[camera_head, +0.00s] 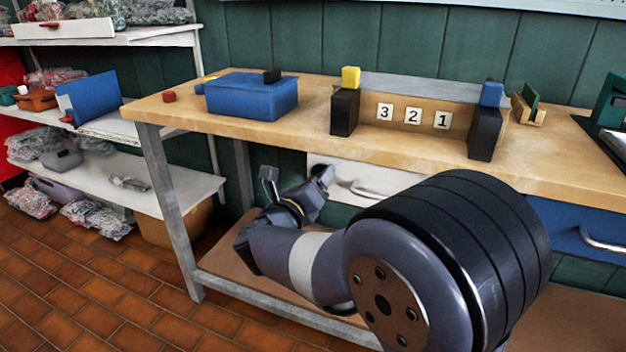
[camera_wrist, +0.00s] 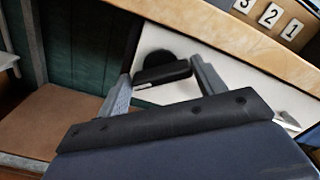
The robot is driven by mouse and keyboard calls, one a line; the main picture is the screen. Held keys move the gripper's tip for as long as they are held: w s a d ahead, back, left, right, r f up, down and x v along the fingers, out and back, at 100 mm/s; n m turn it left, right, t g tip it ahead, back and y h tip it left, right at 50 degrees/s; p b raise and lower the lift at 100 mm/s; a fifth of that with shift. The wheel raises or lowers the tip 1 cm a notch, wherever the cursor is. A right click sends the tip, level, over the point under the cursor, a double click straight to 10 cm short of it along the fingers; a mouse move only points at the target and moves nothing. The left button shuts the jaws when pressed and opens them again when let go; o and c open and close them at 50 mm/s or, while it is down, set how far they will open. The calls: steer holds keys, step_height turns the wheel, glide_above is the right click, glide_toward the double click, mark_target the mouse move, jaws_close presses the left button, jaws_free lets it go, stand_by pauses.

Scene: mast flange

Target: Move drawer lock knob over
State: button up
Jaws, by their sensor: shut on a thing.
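The white drawer front (camera_head: 395,177) is under the bench top, and it also shows in the wrist view (camera_wrist: 222,62). A black lock knob (camera_wrist: 162,72) with a bar-shaped grip sits on the drawer front; a round dark part shows behind the bar. My gripper (camera_wrist: 160,69) is shut on the knob's bar, with one finger at each end. In the head view my gripper (camera_head: 318,178) is at the left part of the drawer front, and the knob is mostly hidden there.
A metal drawer handle (camera_head: 368,191) is right of my gripper, partly behind my arm. The wooden bench top (camera_head: 310,128) overhangs the drawer. A grey bench leg (camera_head: 172,210) stands at left. A blue drawer (camera_head: 570,225) is at right. A lower shelf (camera_head: 225,262) lies below.

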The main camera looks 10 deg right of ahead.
steer(key=shift+a+f+n+p, duration=0.1)
steer(key=shift+n+p, duration=1)
steer(key=shift+n, duration=1.45)
steer(key=shift+f+n+p, duration=0.1)
steer(key=shift+n+p, duration=0.95)
steer(key=shift+n, duration=1.5)
steer(key=o, duration=1)
steer(key=p+v, duration=0.2)
steer(key=v, duration=0.8)
steer(key=shift+s+a, duration=0.25)
steer(key=shift+s, duration=0.05)
steer(key=shift+w+d, duration=0.1)
steer(key=shift+w, duration=0.05)
